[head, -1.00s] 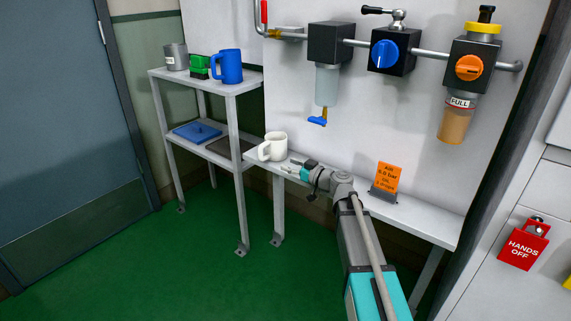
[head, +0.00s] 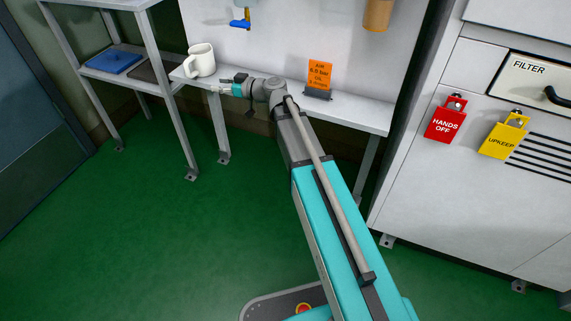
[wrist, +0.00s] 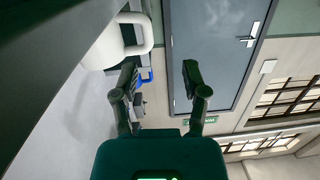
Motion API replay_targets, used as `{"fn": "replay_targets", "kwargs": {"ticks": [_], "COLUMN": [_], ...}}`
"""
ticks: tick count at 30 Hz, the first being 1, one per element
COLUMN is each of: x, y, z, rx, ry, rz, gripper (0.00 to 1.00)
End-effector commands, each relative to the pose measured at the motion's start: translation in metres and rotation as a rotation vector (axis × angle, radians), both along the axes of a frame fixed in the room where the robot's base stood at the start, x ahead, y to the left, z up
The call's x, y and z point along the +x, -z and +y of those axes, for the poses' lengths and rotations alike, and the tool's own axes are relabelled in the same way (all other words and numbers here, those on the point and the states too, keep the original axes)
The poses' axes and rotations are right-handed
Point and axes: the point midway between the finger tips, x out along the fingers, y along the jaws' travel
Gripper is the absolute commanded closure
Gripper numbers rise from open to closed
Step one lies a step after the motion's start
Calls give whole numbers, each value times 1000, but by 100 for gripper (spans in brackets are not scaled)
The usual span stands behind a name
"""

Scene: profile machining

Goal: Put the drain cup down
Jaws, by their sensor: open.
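The drain cup, a white mug (head: 203,62), stands upright on the left end of the narrow grey bench (head: 345,114) in the head view. Part of the white mug (wrist: 104,50) and its handle also show at the upper left of the wrist view, beside the left finger. My gripper (head: 219,89) is just in front of and to the right of the mug, low over the bench. In the wrist view my gripper (wrist: 159,74) has its fingers spread with nothing between them. The mug appears outside the fingers; whether the handle touches the left finger I cannot tell.
An orange sign (head: 319,75) stands on the bench right of my gripper. A grey shelf rack (head: 172,110) with a blue tray (head: 112,62) is at left. A blue-handled valve (head: 240,23) hangs above. A cabinet with red (head: 446,118) and yellow (head: 505,135) tags is at right.

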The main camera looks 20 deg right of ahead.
Motion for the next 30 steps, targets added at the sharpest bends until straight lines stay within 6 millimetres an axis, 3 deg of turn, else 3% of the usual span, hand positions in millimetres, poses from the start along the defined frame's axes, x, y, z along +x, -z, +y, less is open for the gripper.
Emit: {"fn": "replay_targets", "kwargs": {"ticks": [8,14,21,30], "x": [-62,-111,-171,-241], "y": [52,95,138,167], "z": [-2,-19,-58,-122], "rx": [-152,-297,-475,-665], "ry": [-57,-19,145,509], "rz": [295,573,901,1232], "gripper": [42,42,42,42]}}
